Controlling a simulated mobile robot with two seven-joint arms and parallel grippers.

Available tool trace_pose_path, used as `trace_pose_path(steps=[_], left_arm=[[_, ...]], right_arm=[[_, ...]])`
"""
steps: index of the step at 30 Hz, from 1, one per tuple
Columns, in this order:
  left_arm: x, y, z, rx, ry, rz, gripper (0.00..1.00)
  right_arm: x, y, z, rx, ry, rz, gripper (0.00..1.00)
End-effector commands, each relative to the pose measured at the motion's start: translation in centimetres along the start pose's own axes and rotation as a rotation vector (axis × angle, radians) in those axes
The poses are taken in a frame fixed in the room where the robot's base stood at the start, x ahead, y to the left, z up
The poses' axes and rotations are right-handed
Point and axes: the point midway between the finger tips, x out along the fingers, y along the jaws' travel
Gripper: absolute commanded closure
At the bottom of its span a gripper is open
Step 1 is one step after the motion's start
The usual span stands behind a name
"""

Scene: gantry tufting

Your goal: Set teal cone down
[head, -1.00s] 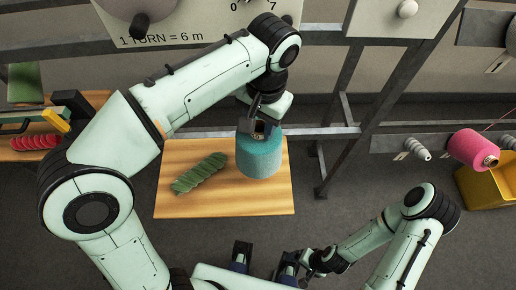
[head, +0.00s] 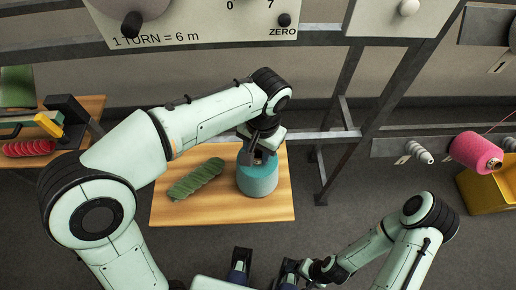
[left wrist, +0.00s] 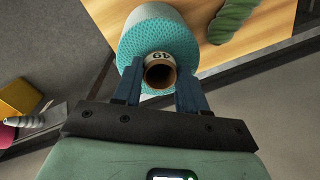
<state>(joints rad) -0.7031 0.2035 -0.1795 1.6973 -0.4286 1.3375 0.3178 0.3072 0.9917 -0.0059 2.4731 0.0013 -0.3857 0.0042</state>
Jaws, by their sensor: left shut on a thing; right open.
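The teal cone (head: 258,178) is upright at the right part of the wooden board (head: 225,212) in the head view. My left gripper (head: 262,152) is over its top and shut on it. In the left wrist view the fingers (left wrist: 157,88) sit on either side of the brown tube (left wrist: 160,72) at the cone's top, by a label reading 49. I cannot tell for certain whether the cone's base touches the board. My right gripper (head: 302,268) is open and empty near the bottom of the head view, well away from the board.
A green twisted skein (head: 196,179) lies on the board left of the cone. A metal frame (head: 340,140) stands behind and right. A pink cone (head: 476,152) and yellow bin (head: 488,192) are at far right. A red skein (head: 30,148) lies on a left shelf.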

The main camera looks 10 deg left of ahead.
Motion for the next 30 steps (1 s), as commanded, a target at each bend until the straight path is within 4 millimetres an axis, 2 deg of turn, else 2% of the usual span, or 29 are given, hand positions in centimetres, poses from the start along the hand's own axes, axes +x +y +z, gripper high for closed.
trace_pose_path(steps=[4,5,6,7,15,19,23,30], left_arm=[[0.2,0.0,0.0,0.0,0.002,0.0,1.0],[0.3,0.0,0.0,0.0,0.0,0.0,0.49],[0.2,0.0,0.0,0.0,0.0,0.0,0.36],[0.2,0.0,0.0,0.0,0.0,0.0,0.33],[0.2,0.0,0.0,0.001,0.0,0.0,0.33],[-0.8,0.0,-0.1,0.001,0.002,0.001,0.33],[-3.1,0.0,-0.1,0.001,0.004,0.001,0.33],[-8.4,0.0,-0.1,0.001,0.004,0.001,0.33]], right_arm=[[0.1,0.0,-0.1,0.0,0.001,0.0,0.13],[0.1,0.0,-0.1,0.0,0.001,0.0,0.13],[0.1,0.0,-0.1,0.0,0.001,0.0,0.13],[0.1,0.0,-0.1,0.0,0.001,0.0,0.13],[0.1,0.0,0.0,0.0,0.001,0.0,0.13],[-0.2,-0.1,0.0,0.0,0.001,0.0,0.13],[-0.7,-0.3,0.0,-0.001,0.002,-0.001,0.13],[-2.0,-0.7,-0.1,-0.002,0.006,-0.002,0.13]])
